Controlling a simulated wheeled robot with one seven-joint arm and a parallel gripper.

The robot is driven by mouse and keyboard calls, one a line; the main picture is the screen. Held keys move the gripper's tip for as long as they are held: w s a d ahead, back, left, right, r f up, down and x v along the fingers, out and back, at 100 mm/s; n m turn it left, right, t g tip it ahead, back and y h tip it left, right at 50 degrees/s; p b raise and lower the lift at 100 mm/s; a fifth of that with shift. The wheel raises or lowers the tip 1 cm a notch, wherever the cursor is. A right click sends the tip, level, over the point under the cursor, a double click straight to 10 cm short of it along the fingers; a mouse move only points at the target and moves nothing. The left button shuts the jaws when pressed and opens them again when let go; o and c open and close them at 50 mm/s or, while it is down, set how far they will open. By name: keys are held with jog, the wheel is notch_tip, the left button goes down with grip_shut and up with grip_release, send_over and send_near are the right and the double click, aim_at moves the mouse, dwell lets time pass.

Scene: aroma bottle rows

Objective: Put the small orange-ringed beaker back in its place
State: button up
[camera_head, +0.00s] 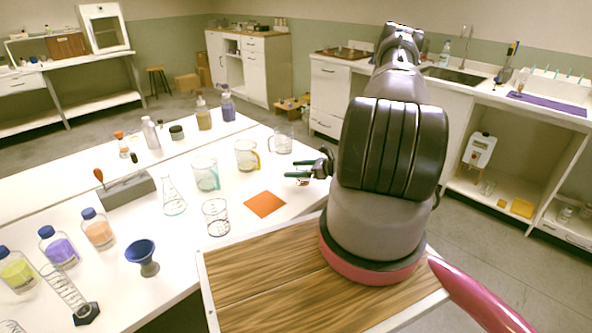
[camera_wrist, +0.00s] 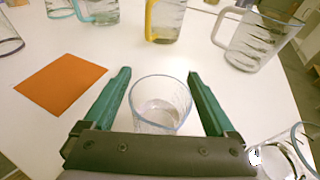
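A small clear beaker with a bluish rim (camera_wrist: 160,100) stands between the spread green fingers of my gripper (camera_wrist: 160,88) in the wrist view, with a gap to the fingers. The gripper is open; its body hides the beaker's near lower part. My gripper also shows in the head view (camera_head: 299,178), where that beaker cannot be made out. I see no orange ring on any beaker. An orange square (camera_head: 265,204) lies flat and bare on the white table, left of the gripper; it also shows in the wrist view (camera_wrist: 60,83). Another clear beaker (camera_head: 216,217) stands left of the square.
Handled jugs stand behind: teal (camera_head: 205,174), yellow (camera_head: 246,155) and clear (camera_head: 283,139). Another glass vessel (camera_wrist: 285,158) is close at the gripper's right. A flask (camera_head: 173,196), blue funnel (camera_head: 141,254) and several bottles stand further left. A wooden board (camera_head: 262,285) is in front.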

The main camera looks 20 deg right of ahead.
jog(key=shift+r, duration=0.15)
jog(key=v, duration=1.2)
jog(key=s+a+r+n+g+h, duration=0.1)
jog(key=a+r+n+g, duration=0.45)
jog(key=r, duration=0.85)
jog(key=s+a+r+n+g, duration=0.1)
jog(key=a+r+n+g, duration=0.2)
jog(key=a+r+n, duration=0.85)
jog(key=s+a+r+n+t+h, duration=0.2)
jog(key=s+r+n+h, duration=0.1)
jog(key=s+r, duration=0.5)
jog(key=s+a+r+n+t+h, duration=0.2)
jog(key=s+r, duration=0.7)
jog(key=r, duration=0.5)
jog(key=shift+s+a+r+n+t+h, duration=0.2)
jog(key=shift+r+n+t+h, duration=0.25)
jog(key=shift+n+h, duration=0.35)
